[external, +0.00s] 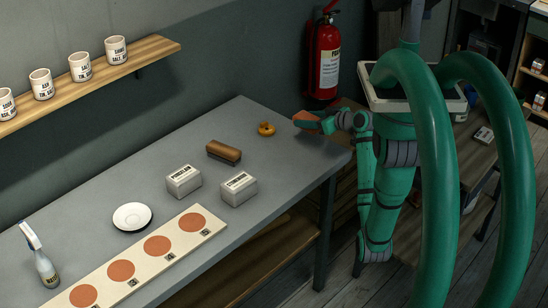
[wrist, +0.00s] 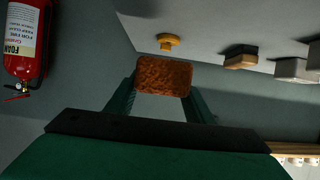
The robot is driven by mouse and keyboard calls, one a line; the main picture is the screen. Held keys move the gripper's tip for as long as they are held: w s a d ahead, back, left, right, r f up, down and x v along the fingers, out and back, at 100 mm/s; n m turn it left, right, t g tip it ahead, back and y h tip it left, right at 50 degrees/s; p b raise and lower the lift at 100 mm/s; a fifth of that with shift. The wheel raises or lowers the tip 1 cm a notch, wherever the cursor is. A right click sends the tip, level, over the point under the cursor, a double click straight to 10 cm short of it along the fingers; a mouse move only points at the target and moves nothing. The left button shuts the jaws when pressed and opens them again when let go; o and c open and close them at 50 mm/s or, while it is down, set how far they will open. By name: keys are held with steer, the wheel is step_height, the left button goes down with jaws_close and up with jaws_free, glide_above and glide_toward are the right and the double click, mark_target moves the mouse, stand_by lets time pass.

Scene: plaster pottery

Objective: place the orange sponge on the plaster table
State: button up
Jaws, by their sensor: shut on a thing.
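The orange sponge (wrist: 163,75) is a rough orange block between the two green fingers of my gripper (wrist: 162,90) in the wrist view. In the external view the sponge (external: 304,117) shows at the tip of my gripper (external: 311,121), which is shut on it. The plaster table (external: 225,145) is long and grey, against the wall. My gripper holds the sponge near the table's far right end, and it looks raised above the top. The exact gap below it is hard to tell.
On the table are a small orange-yellow ring-shaped thing (external: 267,129), a brown block (external: 223,152), two labelled white blocks (external: 183,181), a white saucer (external: 132,216), a spray bottle (external: 45,267) and a board (external: 215,228) with orange discs. A red fire extinguisher (external: 327,60) hangs behind.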

steer(key=w+d+f+m+t+h, duration=0.1)
steer(key=w+d+f, duration=0.1)
steer(key=w+d+f+m+t+h, duration=0.1)
steer(key=w+d+f+m+h, duration=0.1)
steer(key=w, duration=0.1)
steer(key=w+d+f+m+h, duration=0.1)
steer(key=w+d+f, duration=0.1)
steer(key=w+d, duration=0.1)
steer(key=shift+t, duration=0.4)
steer(key=w+d+f+m+t+h, duration=0.1)
steer(key=w+d+f+m+h, duration=0.4)
steer(key=d, duration=0.4)
steer(key=shift+w+d+f+h, duration=0.4)
steer(key=shift+w+f, duration=0.2)
steer(key=shift+w, duration=0.1)
steer(key=shift+a, duration=0.1)
